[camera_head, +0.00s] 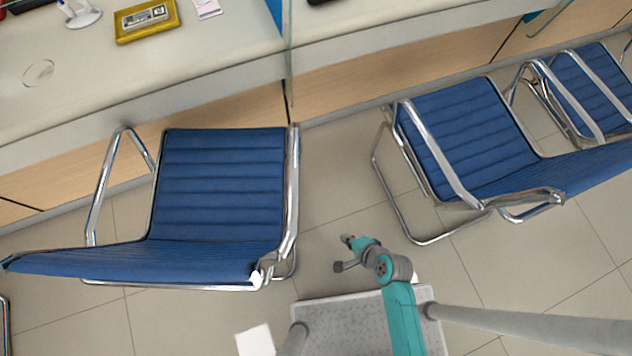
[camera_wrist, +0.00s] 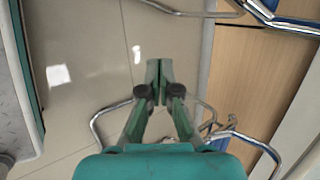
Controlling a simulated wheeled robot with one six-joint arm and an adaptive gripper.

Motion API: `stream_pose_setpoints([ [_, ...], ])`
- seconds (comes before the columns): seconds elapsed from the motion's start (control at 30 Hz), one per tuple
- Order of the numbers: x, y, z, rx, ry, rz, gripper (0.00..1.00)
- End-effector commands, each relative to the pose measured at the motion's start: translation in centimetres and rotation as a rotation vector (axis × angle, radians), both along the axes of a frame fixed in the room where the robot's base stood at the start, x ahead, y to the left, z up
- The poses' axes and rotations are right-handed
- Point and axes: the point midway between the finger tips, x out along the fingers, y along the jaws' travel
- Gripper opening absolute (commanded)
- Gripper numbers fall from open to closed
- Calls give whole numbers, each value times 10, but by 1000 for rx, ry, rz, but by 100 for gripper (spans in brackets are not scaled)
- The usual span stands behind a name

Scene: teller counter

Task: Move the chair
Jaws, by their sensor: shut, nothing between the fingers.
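A blue padded chair (camera_head: 222,190) with chrome tube arms stands at the left, its seat toward the counter. A second blue chair (camera_head: 470,130) stands right of centre, and a third (camera_head: 595,85) is at the far right edge. Which one the task means cannot be told. My gripper (camera_head: 343,254) is over the floor between the left and second chairs, apart from both. In the wrist view my gripper (camera_wrist: 158,84) is shut and empty. Chrome chair tubing (camera_wrist: 100,120) shows at its lower left, and more chrome tubing (camera_wrist: 262,14) at the upper right.
A pale counter (camera_head: 200,80) with a wood front (camera_head: 400,70) runs behind the chairs. A yellow tray (camera_head: 130,33) and a white pen stand (camera_head: 80,14) are on it. Tiled floor (camera_head: 340,180) is clear between the left and second chairs.

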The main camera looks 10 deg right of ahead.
Motion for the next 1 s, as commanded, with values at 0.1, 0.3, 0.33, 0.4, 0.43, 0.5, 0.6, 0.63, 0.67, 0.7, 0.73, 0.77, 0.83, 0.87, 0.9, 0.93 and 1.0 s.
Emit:
stream_pose_setpoints([
  [0.1, 37, 15, -13, 155, 136, -65, 0],
  [0.3, 87, 39, -14, 377, 377, -149, 0],
  [0.33, 93, 41, -13, 402, 409, -158, 0],
  [0.4, 105, 46, -8, 452, 476, -175, 0],
  [0.43, 109, 48, -7, 468, 501, -180, 0],
  [0.5, 117, 51, -2, 500, 547, -191, 0],
  [0.6, 123, 53, 2, 526, 590, -199, 0],
  [0.63, 124, 54, 2, 531, 598, -201, 0],
  [0.67, 125, 55, 2, 534, 604, -201, 0],
  [0.7, 125, 57, 1, 537, 609, -201, 0],
  [0.73, 126, 58, 0, 538, 610, -201, 0],
  [0.77, 126, 60, -2, 538, 612, -201, 0],
  [0.83, 127, 66, -8, 537, 612, -200, 0],
  [0.87, 127, 69, -11, 537, 611, -200, 0],
  [0.9, 128, 74, -16, 536, 611, -199, 0],
  [0.93, 129, 78, -19, 536, 611, -199, 0],
  [1.0, 130, 87, -29, 535, 611, -199, 0],
])
